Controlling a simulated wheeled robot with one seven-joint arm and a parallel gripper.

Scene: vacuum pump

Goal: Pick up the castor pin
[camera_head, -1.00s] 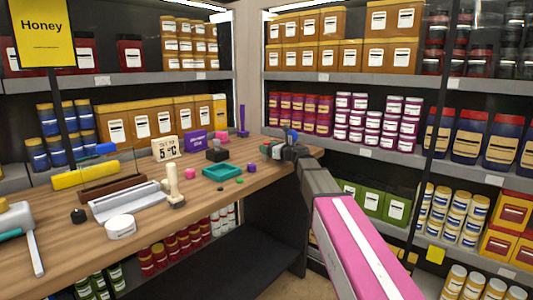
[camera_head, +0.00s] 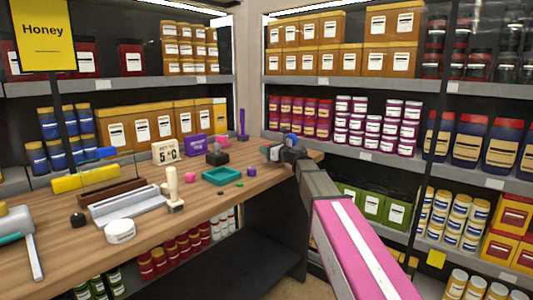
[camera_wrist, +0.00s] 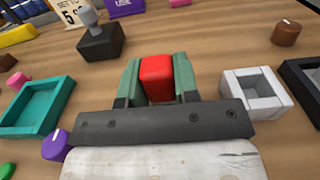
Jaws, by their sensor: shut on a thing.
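My gripper (camera_wrist: 157,82) is shut on a small red block (camera_wrist: 156,76) with rounded edges, held upright between its two green fingers low over the wooden bench, in the wrist view. I cannot tell whether the red block touches the bench, or whether it is the castor pin. In the head view my gripper (camera_head: 270,152) is small and dark at the right end of the bench, and the red block cannot be made out there.
A teal tray (camera_wrist: 58,103) and a black block with a grey peg (camera_wrist: 100,43) lie left of my gripper. A white square holder (camera_wrist: 231,101) is close on the right, with a brown piece (camera_wrist: 286,32) beyond. Stocked shelves (camera_head: 190,79) stand behind the bench (camera_head: 215,203).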

